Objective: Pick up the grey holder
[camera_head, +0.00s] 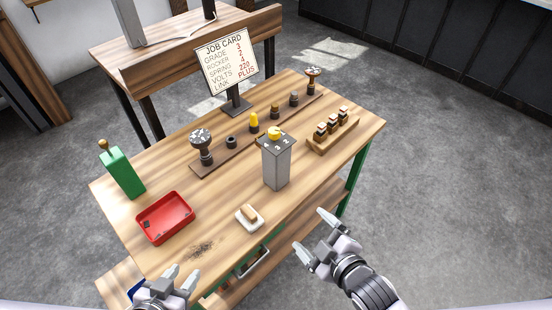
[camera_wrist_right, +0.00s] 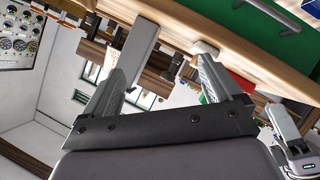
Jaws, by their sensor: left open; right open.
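The thing that best fits the grey holder is a tall grey box-shaped post (camera_head: 277,169) standing upright on the wooden table. It has a yellow knob (camera_head: 275,133) and numbers on its sloped top. My right gripper (camera_head: 312,235) is open and empty, off the table's front edge, in front and to the right of the post. My left gripper (camera_head: 181,276) is open and empty at the table's front left edge, well apart from the post.
A pale dish with a tan block (camera_head: 249,217) lies in front of the post. Behind are a strip with several pegs (camera_head: 232,153) and the job card (camera_head: 228,61). A wooden rack (camera_head: 333,136) stands right.

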